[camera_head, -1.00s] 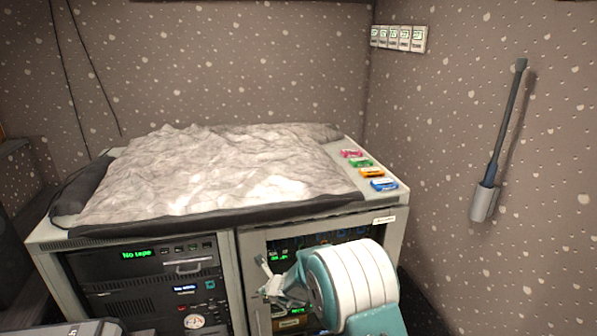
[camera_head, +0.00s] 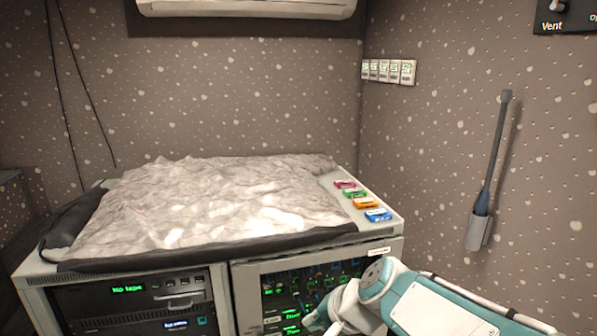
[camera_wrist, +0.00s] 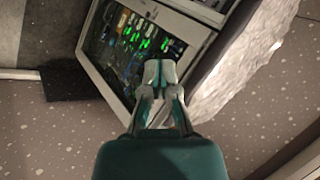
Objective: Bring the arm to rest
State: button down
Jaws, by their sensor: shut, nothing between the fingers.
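My arm, white and teal, reaches in from the lower right of the head view, in front of the cabinet's right half. In the head view my gripper (camera_head: 312,325) is low in front of the glass door and partly cut off by the lower edge. In the wrist view my gripper (camera_wrist: 160,70) is shut and empty, its fingertips together. The cabinet's glass door, with green-lit displays (camera_wrist: 135,32), lies beyond the fingertips. I cannot tell how far the fingertips are from the glass.
A cabinet (camera_head: 245,258) carries a crumpled grey terrain-like sheet (camera_head: 215,205). Several coloured fader blocks, one of them blue (camera_head: 377,215), line its right edge. A wall holder (camera_head: 479,232) with a dark rod hangs at right. A row of small displays (camera_head: 389,71) is on the wall.

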jog(key=s+d+n+h, duration=0.6)
jog(key=s+d, duration=0.6)
jog(key=s, duration=0.3)
jog(key=shift+s+d+f, duration=0.15)
jog(key=shift+d, duration=0.25)
dwell(0.4)
